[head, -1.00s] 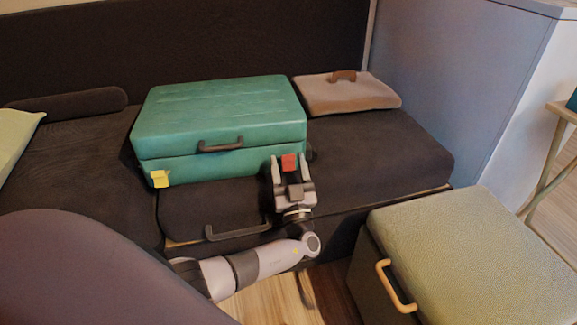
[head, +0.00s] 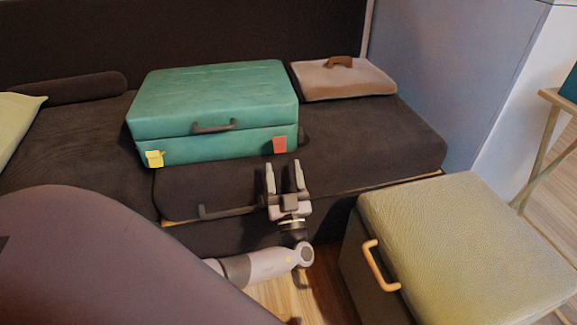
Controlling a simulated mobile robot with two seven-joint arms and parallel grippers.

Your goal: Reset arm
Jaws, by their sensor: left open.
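My left gripper (head: 284,178) is open and empty in the head view. Its two fingers point up and away, in front of the dark bed cushion and below the suitcase's red tag (head: 280,145). A gap shows between the fingertips and the tag. The green suitcase (head: 215,100) lies closed on the cushion, with a dark handle (head: 214,127) on its front and a yellow tag (head: 154,159) at its left corner. My right gripper is not in view.
A brown flat case (head: 343,82) lies behind right on the bed (head: 385,145). A drawer handle (head: 232,206) sits left of my gripper. A cushioned box (head: 460,235) with a wooden handle (head: 379,265) stands at lower right. Wooden floor (head: 285,298) shows between them.

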